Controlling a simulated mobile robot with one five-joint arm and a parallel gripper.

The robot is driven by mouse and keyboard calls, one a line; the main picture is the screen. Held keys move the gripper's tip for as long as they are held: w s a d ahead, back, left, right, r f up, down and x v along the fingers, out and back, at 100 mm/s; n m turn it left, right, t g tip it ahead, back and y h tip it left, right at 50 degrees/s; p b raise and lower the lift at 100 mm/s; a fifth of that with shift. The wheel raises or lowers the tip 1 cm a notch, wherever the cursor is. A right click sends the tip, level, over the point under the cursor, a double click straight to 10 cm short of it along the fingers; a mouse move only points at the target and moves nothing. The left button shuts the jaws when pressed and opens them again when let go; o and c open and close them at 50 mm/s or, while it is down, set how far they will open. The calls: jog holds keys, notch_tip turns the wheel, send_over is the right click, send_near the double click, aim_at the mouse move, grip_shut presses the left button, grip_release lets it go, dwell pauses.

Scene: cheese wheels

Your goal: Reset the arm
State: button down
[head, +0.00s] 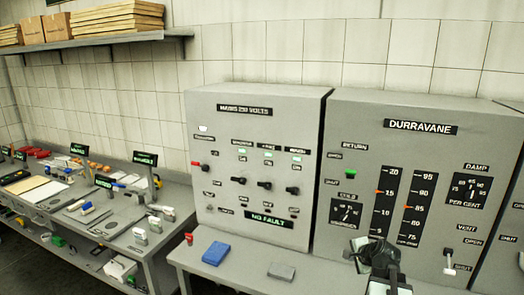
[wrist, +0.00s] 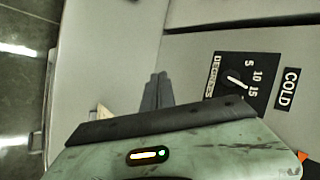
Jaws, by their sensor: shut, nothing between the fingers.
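My gripper (head: 376,243) shows at the lower right of the head view, low in front of the grey cabinet labelled DURRAVANE (head: 420,127). In the wrist view its two dark fingers (wrist: 158,78) are together with nothing between them. There they point at a plain grey surface, beside a black degrees dial (wrist: 232,80) and a COLD label (wrist: 288,88). The fingers appear apart from the panel, but I cannot tell the exact gap. In the head view my arm hides part of the cabinet's lower front.
A second cabinet labelled MAINS 230 VOLTS (head: 245,108) stands to the left. A blue block (head: 216,253) and a grey block (head: 281,271) lie on the bench before it. A white-tipped lever (head: 449,268) is right of my gripper. A cluttered bench (head: 165,245) stands at left.

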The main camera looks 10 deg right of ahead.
jog(key=w+a+f+n+g+y+b, duration=0.1)
jog(key=a+f+n, duration=0.15)
jog(key=a, duration=0.65)
jog(key=w+a+f+n+g+y+b, duration=0.1)
jog(key=a+f+n, duration=0.15)
jog(key=a, duration=0.75)
jog(key=w+a+f+n+g+y+b, duration=0.15)
jog(key=a+n, duration=0.25)
jog(key=a, duration=0.5)
jog(key=s+a+f+n+g+h, duration=0.1)
jog(key=s+a+f+n+g, duration=0.3)
jog(key=a, duration=0.4)
jog(key=s+d+n+g+h, duration=0.1)
jog(key=s+d+n+h, duration=0.1)
jog(key=s+n, duration=0.3)
jog(key=s+d, duration=0.1)
jog(key=s, duration=0.2)
jog(key=shift+s+f+g, duration=0.25)
jog(key=shift+f+g, duration=0.1)
jog(key=shift+f, duration=0.05)
